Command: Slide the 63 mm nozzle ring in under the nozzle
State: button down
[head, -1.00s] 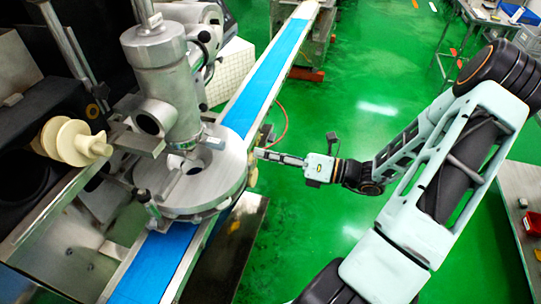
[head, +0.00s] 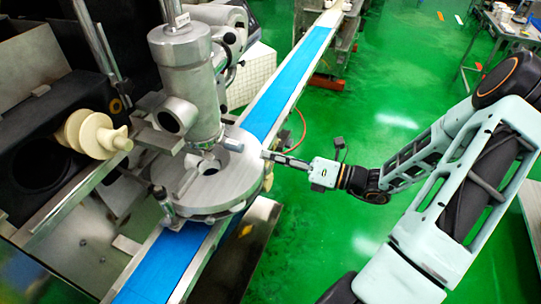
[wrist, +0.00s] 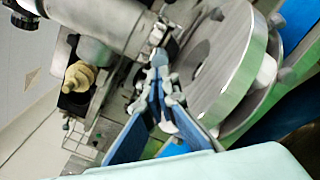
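The nozzle assembly is the upright metal cylinder (head: 188,75) in the head view; its lower end stands over a round metal plate (head: 232,182) with a hole. The plate also fills the right of the wrist view (wrist: 225,60). My gripper (head: 266,155) points left, its tips close to the plate's right rim; contact is unclear. In the wrist view my gripper (wrist: 160,77) shows two blue-padded fingers converging near the plate's edge. Their tips are blurred, so I cannot tell whether they hold anything. I cannot pick out the 63 mm nozzle ring for certain.
A blue conveyor belt (head: 290,80) runs under the plate, from front left to back right. A cream screw (head: 92,135) sticks out at the left. An upright post (head: 164,203) stands at the plate's front. Green floor (head: 400,85) is open beyond my arm.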

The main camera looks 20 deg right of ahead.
aim_at(242, 148)
jog(key=shift+a, duration=0.1)
jog(key=shift+x, duration=2.7)
jog(key=shift+p, duration=0.3)
jog(key=p+v, duration=0.2)
jog(key=v, duration=0.8)
jog(key=shift+p, duration=0.3)
